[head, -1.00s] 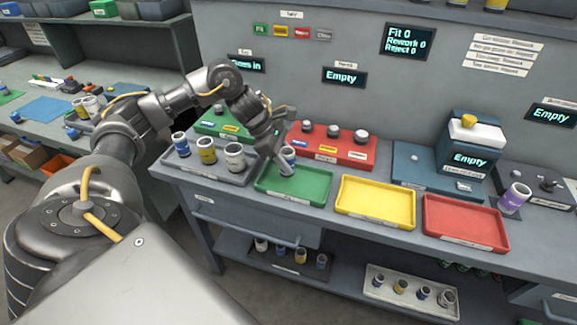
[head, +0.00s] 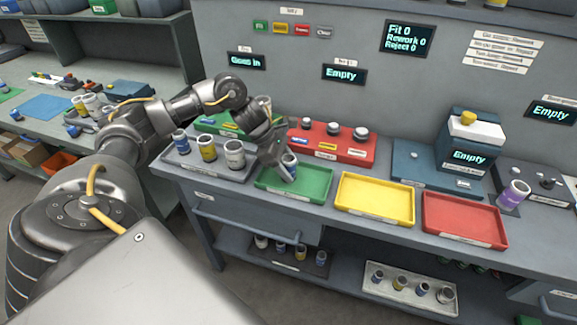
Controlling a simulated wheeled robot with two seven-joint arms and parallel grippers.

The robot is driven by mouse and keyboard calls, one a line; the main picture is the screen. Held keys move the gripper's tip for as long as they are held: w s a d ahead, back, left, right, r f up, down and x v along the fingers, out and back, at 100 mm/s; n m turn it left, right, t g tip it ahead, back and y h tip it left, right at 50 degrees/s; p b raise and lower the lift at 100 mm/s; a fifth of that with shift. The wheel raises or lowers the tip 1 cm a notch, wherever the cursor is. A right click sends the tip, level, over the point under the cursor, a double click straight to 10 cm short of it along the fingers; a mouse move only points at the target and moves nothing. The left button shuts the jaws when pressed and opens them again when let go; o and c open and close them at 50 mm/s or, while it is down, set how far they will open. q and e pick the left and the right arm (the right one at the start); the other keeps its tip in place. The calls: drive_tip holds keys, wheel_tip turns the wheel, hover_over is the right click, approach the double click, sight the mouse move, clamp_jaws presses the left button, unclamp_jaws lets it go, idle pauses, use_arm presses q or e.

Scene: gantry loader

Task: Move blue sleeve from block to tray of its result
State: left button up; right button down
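The blue sleeve (head: 289,166), white with a blue band, is upright at the fingertips of my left gripper (head: 283,160). The gripper looks shut on it, and a finger partly covers it. They are over the green tray (head: 311,191), near its back left part; I cannot tell whether the sleeve's foot touches the tray floor. The yellow tray (head: 374,211) and red tray (head: 464,232) are empty. A green block (head: 208,122) stands behind my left gripper, partly hidden by the arm. My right gripper is not in view.
A grey tray (head: 208,171) at left holds a blue, a yellow and a white sleeve. A blue station (head: 467,145) stands at back right, and a purple sleeve (head: 513,196) stands at far right. The displays read "Goes in" (head: 246,61) and "Empty" (head: 344,73).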

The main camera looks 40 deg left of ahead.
use_arm(q)
drive_tip(key=shift+o, duration=0.3)
drive_tip(key=shift+r, duration=0.1)
drive_tip(key=shift+a+r, duration=0.1)
drive_tip(key=shift+r, duration=0.1)
drive_tip(key=v, duration=1.1)
drive_tip(key=shift+s+r+b, duration=0.2)
drive_tip(key=shift+r+b, duration=0.1)
drive_tip(key=shift+b, duration=0.05)
drive_tip(key=shift+a, duration=0.15)
